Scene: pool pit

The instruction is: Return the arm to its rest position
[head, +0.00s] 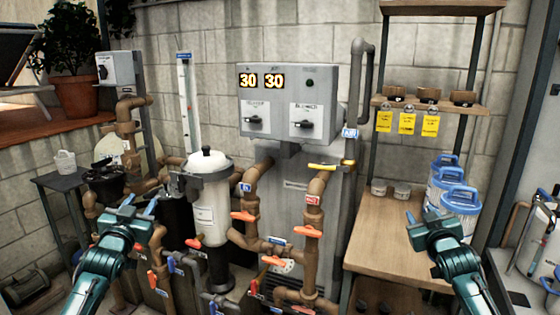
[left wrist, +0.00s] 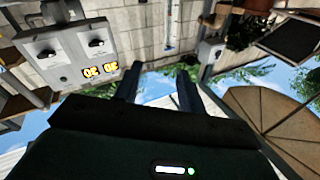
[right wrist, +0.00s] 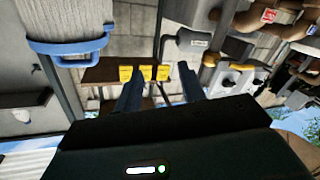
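My right gripper (head: 432,217) is at the lower right in the head view, in front of the wooden shelf. In the right wrist view its two fingers (right wrist: 161,88) are apart and empty. Both arms reach up from the bottom edge of the head view.
A grey control box (head: 289,105) showing two 30s stands above brown pipes with orange-handled valves. The white canister (head: 208,200) stands left of them. Blue-lidded tubs (head: 460,203) stand close behind my right gripper on the wooden shelf (head: 385,235). Yellow tags (head: 407,123) hang above.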

